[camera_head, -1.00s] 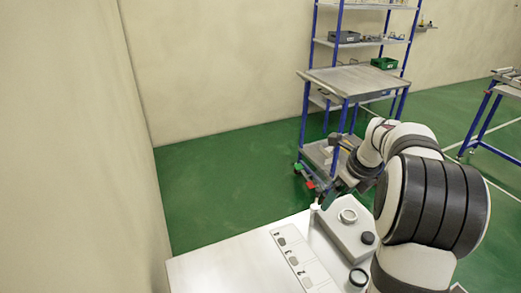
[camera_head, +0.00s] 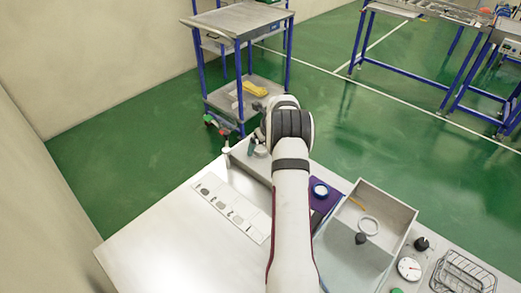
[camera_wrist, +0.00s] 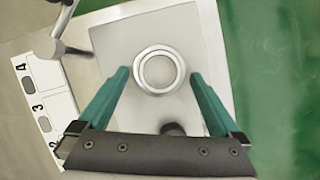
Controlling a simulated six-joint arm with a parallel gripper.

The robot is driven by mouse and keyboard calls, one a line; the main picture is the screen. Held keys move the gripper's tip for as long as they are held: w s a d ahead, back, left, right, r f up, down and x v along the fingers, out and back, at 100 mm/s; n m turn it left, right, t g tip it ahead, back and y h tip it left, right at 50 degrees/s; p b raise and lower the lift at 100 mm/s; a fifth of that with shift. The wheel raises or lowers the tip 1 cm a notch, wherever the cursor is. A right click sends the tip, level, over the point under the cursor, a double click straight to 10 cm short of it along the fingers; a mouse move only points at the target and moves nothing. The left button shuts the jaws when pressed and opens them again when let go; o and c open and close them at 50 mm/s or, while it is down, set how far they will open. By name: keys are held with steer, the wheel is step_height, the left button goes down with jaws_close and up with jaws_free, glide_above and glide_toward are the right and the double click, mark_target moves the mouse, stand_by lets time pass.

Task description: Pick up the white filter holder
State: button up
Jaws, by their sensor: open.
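A round white ring-shaped part, apparently the white filter holder (camera_wrist: 158,70), sits on top of a pale grey box (camera_wrist: 110,42) in the wrist view. Its middle is a paler grey disc. My gripper (camera_wrist: 160,76) is open, with one teal finger on each side of the ring in the picture. The fingers look apart from it, and their height above it cannot be told. A dark round knob (camera_wrist: 173,129) shows on the box, partly hidden by my gripper. In the head view my gripper (camera_head: 254,144) is over the box (camera_head: 243,164), and my arm hides much of it.
A numbered card (camera_head: 230,208) lies left of my arm. To the right are a purple mat (camera_head: 331,201) with a blue-white round part, a grey bin (camera_head: 398,213) holding another white ring (camera_head: 368,226), a gauge (camera_head: 409,268) and a wire basket (camera_head: 462,275). The table's left part is clear.

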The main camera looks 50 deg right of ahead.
steer(key=c, duration=1.4)
steer(key=shift+r, duration=0.1)
